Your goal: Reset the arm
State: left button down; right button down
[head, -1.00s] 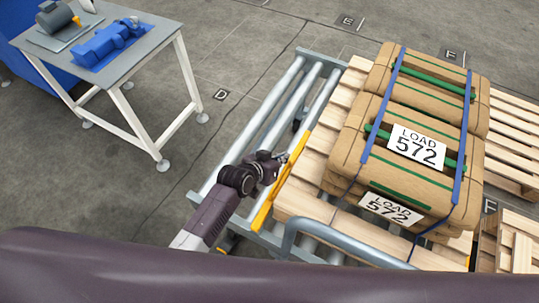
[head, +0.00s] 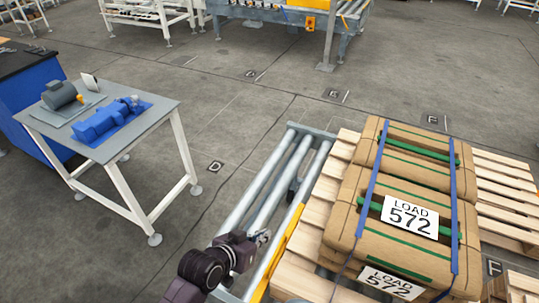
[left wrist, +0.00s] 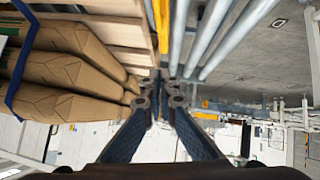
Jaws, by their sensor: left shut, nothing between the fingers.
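My left arm comes in at the bottom of the head view. Its gripper (head: 262,238) is over the near end of the roller conveyor, left of the loaded pallet and close to the yellow rail (head: 284,245). In the left wrist view its two fingers (left wrist: 162,92) meet at the tips, shut and empty. The conveyor's rollers (left wrist: 205,40) and the stacked brown sacks (left wrist: 75,75) show beyond the fingers there. My right gripper is not in view.
The strapped sack load with a LOAD 572 label (head: 410,215) sits on a wooden pallet (head: 312,212). A grey table (head: 60,128) with a blue machine part (head: 110,120) stands at left. Bare floor (head: 240,125) lies between. More frames and conveyors stand at the back.

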pick_arm(q)
jog(key=s+a+n+g+y, duration=0.1)
jog(key=s+a+g+y, duration=0.2)
jog(key=s+a, duration=0.65)
jog(key=s+a+n+g+y, duration=0.1)
jog(key=s+a+g+y, duration=0.1)
jog(key=s+a, duration=0.8)
jog(key=s+d+f+g, duration=0.1)
jog(key=s+d+f, duration=0.15)
jog(key=f, duration=1.05)
jog(key=s+d+f+g, duration=0.1)
jog(key=s+f, duration=0.2)
jog(key=f, duration=1)
jog(key=s+a+f, duration=0.3)
jog(key=s+f, duration=1.2)
jog(key=s, duration=0.1)
jog(key=shift+s+m+g+y, duration=0.2)
jog(key=shift+m+g+y, duration=0.1)
jog(key=shift+m+g, duration=0.1)
